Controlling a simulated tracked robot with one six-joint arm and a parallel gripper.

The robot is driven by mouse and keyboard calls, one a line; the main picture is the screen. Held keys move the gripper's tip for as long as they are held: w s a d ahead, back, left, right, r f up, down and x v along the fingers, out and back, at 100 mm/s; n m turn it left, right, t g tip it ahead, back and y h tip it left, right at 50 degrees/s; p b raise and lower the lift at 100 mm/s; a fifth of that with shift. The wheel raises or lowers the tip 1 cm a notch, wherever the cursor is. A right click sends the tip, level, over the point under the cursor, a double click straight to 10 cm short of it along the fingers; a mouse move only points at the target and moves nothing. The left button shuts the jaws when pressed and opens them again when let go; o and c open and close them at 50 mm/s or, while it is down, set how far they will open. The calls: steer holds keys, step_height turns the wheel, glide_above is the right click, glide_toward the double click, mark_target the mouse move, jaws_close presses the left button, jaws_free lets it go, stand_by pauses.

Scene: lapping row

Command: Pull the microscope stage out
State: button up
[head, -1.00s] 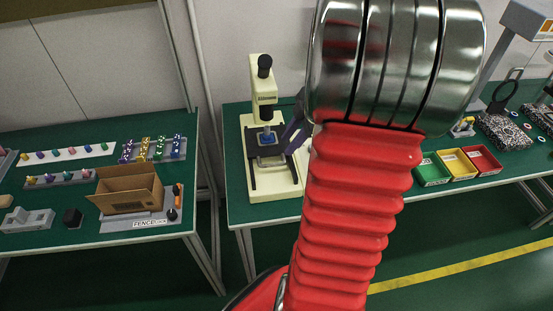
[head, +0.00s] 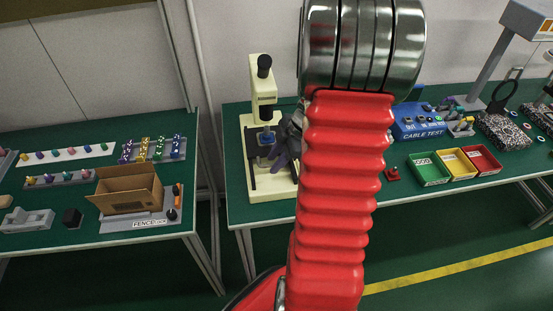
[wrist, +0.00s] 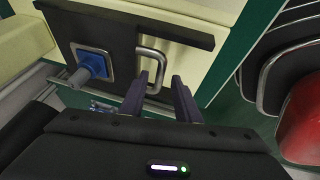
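The cream microscope (head: 262,92) stands upright on the green bench. Its dark stage (head: 262,182) shows low on the cream base, partly hidden by my gripper. In the wrist view the stage (wrist: 112,38) is a dark plate bearing a blue square piece (wrist: 93,64) with a grey peg. A metal loop handle (wrist: 153,58) sits at the stage's edge. My gripper (wrist: 160,78) has its two dark purple fingers apart, with nothing clearly held. The fingertips are close to the handle, the left one overlapping its lower end; I cannot tell whether they touch.
On the right of the bench are a blue cable test box (head: 418,122) and green (head: 430,170), yellow (head: 458,165) and red (head: 483,160) bins. A separate left table holds an open cardboard box (head: 130,190). Bare bench lies in front of the bins.

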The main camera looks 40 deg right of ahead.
jaws_close()
stand_by(0.6)
